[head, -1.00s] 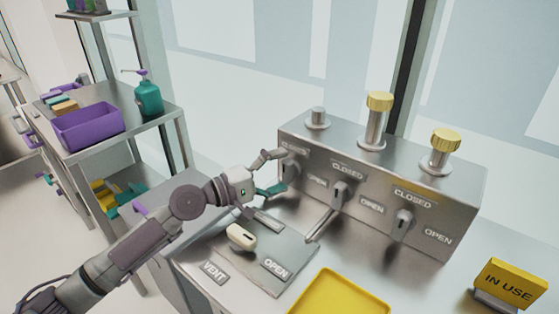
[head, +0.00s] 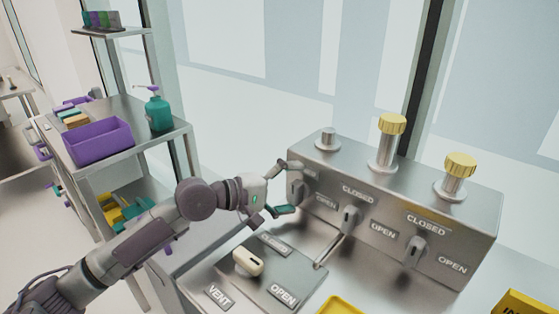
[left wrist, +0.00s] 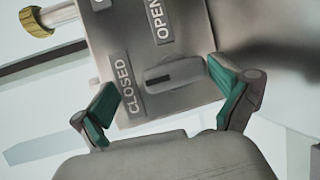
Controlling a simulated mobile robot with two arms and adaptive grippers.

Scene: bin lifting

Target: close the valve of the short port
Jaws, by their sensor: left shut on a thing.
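A grey metal box (head: 455,215) carries three ports on top. The short bare port (head: 327,139) is at left; the two taller ports (head: 390,140) (head: 457,175) have yellow caps. Each has a valve handle on the front face. My left gripper (head: 290,188) is at the leftmost handle, under the short port, and partly hides it. In the left wrist view this handle (left wrist: 172,76) lies between the two teal-padded fingers (left wrist: 165,100), its long side in line with the CLOSED label (left wrist: 125,87); OPEN is to one side. My right gripper is not in view.
A low vent panel (head: 285,268) with a cream knob (head: 248,261) lies in front of the box. A yellow tray (head: 342,306) is at the bottom edge. A shelf with a purple bin (head: 97,142) stands at left.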

